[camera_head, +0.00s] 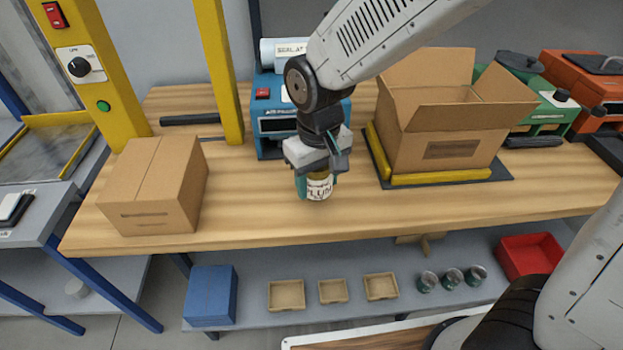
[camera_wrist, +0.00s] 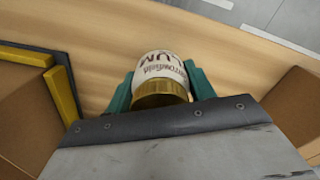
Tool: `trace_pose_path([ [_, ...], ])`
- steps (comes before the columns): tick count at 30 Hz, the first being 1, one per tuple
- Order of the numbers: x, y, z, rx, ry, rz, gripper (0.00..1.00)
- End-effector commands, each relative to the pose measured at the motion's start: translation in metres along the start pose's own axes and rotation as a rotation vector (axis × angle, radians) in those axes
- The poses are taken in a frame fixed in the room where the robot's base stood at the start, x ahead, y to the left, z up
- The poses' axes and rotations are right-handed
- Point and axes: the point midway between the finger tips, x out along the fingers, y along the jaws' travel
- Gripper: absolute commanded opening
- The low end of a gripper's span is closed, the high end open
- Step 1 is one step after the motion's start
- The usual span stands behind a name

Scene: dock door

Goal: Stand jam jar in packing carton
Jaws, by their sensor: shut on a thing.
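The jam jar (camera_head: 319,190) has a white label reading "PLUM" and a gold lid. My gripper (camera_head: 317,184) is shut on it, over the front middle of the bench. In the wrist view the jar (camera_wrist: 160,72) sits between the two teal fingers (camera_wrist: 160,92), lid end nearest the camera. I cannot tell whether its base touches the bench. The packing carton (camera_head: 452,148) stands open, flaps up, to the right of my gripper. Its inside floor is hidden. The wrist view shows a brown part of it (camera_wrist: 22,125) at the left.
The carton sits on a dark mat (camera_head: 500,172) with yellow guide bars (camera_head: 440,178). A closed carton (camera_head: 155,185) stands on the wooden bench (camera_head: 250,215) at left. A blue machine (camera_head: 268,122) is behind my gripper. Green (camera_head: 548,112) and orange (camera_head: 592,72) machines stand at right.

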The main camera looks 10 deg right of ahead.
Motion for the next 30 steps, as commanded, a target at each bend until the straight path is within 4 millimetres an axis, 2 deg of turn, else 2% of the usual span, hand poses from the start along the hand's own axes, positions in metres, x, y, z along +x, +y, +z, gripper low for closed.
trace_pose_path([
  [3, 0.002, 0.006, -0.024, 0.002, 0.000, 0.000, 0.17],
  [7, 0.003, 0.008, -0.036, 0.001, 0.001, 0.000, 0.17],
  [11, 0.010, 0.009, -0.037, 0.000, -0.002, 0.000, 0.17],
  [18, 0.038, 0.009, -0.037, 0.000, -0.001, 0.000, 0.17],
  [29, 0.042, 0.009, -0.037, 0.001, 0.000, 0.000, 0.17],
  [30, 0.042, 0.009, -0.037, 0.001, 0.000, 0.000, 0.62],
])
